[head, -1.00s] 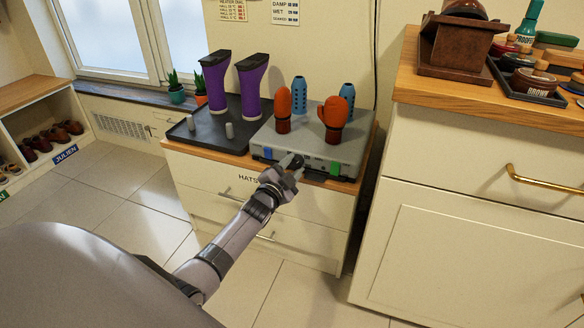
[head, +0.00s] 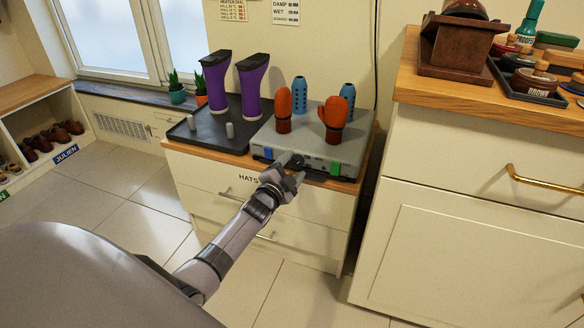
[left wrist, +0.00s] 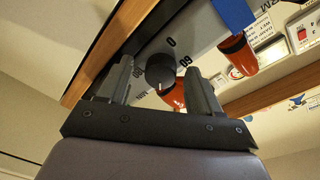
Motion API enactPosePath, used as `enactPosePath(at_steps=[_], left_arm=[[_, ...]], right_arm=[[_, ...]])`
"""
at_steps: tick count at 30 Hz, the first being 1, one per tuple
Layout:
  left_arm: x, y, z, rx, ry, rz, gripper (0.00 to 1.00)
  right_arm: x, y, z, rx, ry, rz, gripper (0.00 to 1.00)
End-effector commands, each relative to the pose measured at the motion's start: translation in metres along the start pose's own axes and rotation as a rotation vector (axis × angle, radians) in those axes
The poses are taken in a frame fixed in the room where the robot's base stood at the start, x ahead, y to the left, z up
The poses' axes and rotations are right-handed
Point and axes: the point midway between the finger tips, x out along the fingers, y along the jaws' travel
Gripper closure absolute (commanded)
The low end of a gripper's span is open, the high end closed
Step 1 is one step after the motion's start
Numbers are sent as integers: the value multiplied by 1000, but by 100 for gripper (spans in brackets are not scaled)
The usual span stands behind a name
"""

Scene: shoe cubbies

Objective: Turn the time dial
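The time dial is a round black knob (left wrist: 160,69) on the light front panel of the grey dryer box (head: 340,152). In the left wrist view, a 0 and a 60 are printed around it. In the head view, the dial (head: 297,161) shows as a dark knob just beyond my left gripper (head: 287,175). My left gripper is open. In the left wrist view its two fingers (left wrist: 160,88) stand apart, one on each side of the knob, with visible gaps; I cannot tell how far the tips are from the panel. My right gripper is not in view.
Orange mittens (head: 333,118) and blue posts (head: 300,95) stand on the dryer. Purple boots (head: 252,85) stand on a black tray (head: 210,140) to its left. A blue tab (head: 267,153) and a green tab (head: 335,167) flank the dial. A taller cabinet (head: 480,200) stands at the right.

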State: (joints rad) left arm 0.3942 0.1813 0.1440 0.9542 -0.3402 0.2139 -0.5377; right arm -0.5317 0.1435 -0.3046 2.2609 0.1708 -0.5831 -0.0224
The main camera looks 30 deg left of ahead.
Motion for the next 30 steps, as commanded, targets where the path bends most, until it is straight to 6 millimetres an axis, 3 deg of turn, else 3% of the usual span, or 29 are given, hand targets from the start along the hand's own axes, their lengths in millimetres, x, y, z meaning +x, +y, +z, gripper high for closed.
enactPosePath(at_steps=[8, 21, 30], left_arm=[[-3, -2, -1, -1, 2, -2, 36], [-55, -2, -1, -1, 0, 0, 36], [-72, -1, 0, -1, 1, -2, 36]], right_arm=[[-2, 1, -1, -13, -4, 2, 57], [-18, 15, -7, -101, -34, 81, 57], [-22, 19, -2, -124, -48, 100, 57]])
